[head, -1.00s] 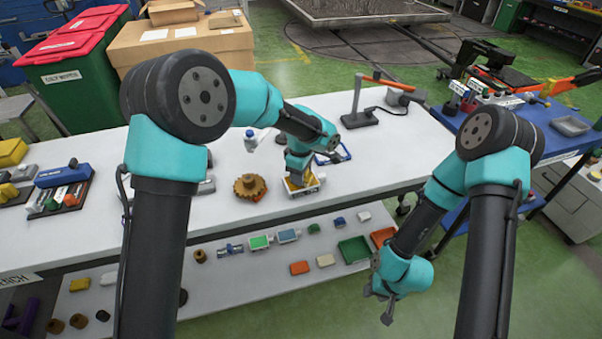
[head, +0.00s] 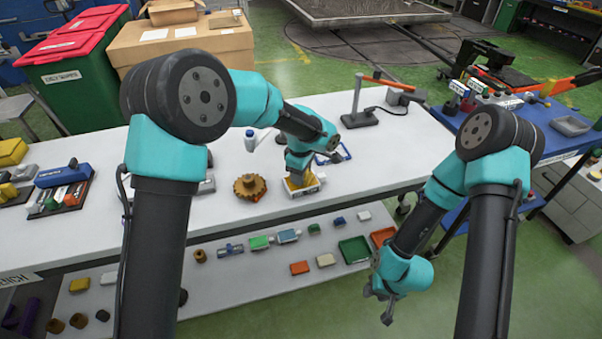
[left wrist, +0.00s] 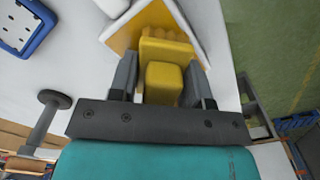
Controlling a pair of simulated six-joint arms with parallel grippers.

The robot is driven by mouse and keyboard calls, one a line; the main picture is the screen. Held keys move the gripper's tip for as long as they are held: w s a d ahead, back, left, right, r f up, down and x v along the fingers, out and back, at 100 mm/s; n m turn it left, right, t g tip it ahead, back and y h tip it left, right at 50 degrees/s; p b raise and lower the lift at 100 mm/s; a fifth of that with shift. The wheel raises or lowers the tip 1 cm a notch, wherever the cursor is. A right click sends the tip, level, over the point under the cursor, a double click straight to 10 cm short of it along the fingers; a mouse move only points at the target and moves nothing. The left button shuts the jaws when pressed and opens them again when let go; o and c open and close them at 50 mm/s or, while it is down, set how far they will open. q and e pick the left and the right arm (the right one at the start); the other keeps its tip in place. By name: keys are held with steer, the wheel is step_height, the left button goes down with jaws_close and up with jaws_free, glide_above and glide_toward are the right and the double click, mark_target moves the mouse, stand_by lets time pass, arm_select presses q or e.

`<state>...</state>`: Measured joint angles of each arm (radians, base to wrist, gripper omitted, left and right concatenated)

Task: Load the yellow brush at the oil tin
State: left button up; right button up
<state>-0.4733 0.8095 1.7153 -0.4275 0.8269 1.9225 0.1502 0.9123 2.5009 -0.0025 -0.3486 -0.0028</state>
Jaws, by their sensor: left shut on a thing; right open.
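The yellow brush (left wrist: 165,82) is held upright between the fingers of my left gripper (left wrist: 165,88). My left gripper also shows in the head view (head: 299,174), over the oil tin (head: 314,186) near the front edge of the white bench. In the left wrist view the oil tin (left wrist: 118,36) has a white rim and an amber inside. The brush's lower end is over or in the tin; whether it touches the oil I cannot tell. My right gripper (head: 380,300) is open and empty, low in front of the bench.
A brown gear (head: 249,187) lies just left of the tin. A white bottle (head: 251,141) and a blue-edged board (head: 335,154) lie behind. A lamp-like stand (head: 360,115) is at the back right. The lower shelf holds several small blocks. The bench right of the tin is clear.

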arm_select(q)
steer(key=shift+r, duration=3.45)
steer(key=s+a+r+m, duration=0.2)
steer(key=a+r+m, duration=0.3)
steer(key=a, duration=0.5)
steer(key=s+a+r+m, duration=0.2)
steer(key=a+r+m, duration=0.3)
steer(key=a, duration=0.6)
steer(key=m, duration=0.2)
steer(key=shift+s+r+m, duration=0.15)
steer(key=shift+s+m, duration=0.25)
